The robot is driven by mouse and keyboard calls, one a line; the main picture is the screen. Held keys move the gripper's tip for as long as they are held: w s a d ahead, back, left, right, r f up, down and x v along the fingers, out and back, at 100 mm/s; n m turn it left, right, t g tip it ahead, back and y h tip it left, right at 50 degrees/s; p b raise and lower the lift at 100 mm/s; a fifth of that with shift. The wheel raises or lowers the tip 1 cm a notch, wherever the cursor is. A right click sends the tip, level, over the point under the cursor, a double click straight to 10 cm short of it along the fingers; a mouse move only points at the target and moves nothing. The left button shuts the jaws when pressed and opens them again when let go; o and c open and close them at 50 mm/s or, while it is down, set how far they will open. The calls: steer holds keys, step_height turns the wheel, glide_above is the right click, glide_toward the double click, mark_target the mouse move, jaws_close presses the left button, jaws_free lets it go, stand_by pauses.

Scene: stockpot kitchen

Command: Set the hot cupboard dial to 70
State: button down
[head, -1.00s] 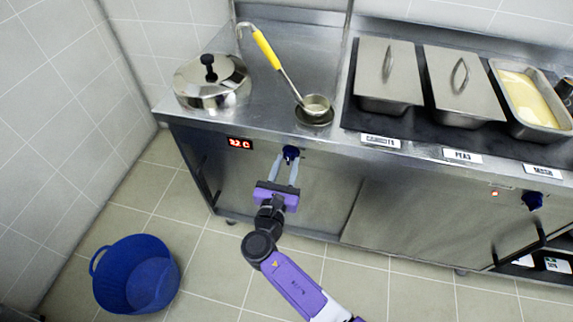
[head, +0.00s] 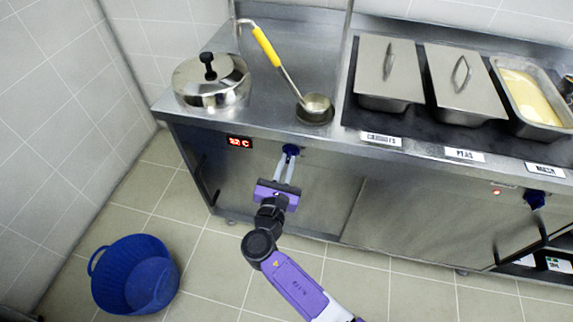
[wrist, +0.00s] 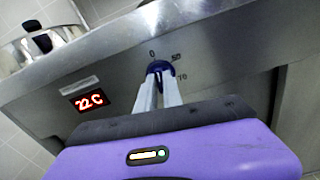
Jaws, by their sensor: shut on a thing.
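The blue dial (head: 291,150) sits on the steel front panel, right of a red lit display (head: 240,142). In the wrist view the dial (wrist: 159,67) has marks around it that look like 0, 50 and 70. Its pointer is not clear to me. The display (wrist: 90,101) seems to read 22 C. My gripper (head: 289,157) is shut on the dial, its two pale fingers reaching it from the front and below. The fingers hide the dial's lower part in the wrist view.
A lidded pot (head: 212,85), a yellow-handled ladle (head: 266,48) and lidded pans (head: 388,75) are on the counter. A blue tub (head: 135,275) stands on the floor at left. Floor before the panel is clear.

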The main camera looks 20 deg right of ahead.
steer(key=m+b, duration=0.6)
steer(key=m, duration=0.1)
steer(key=m+b, duration=0.6)
steer(key=m, duration=0.1)
steer(key=f+m+b, duration=0.1)
steer(key=m+b, duration=0.6)
steer(key=m, duration=0.1)
steer(key=shift+s+d, duration=0.1)
steer(key=shift+r+m, duration=0.1)
steer(key=shift+m, duration=0.2)
steer(key=c, duration=1.5)
jaws_free()
steer(key=shift+r, duration=0.1)
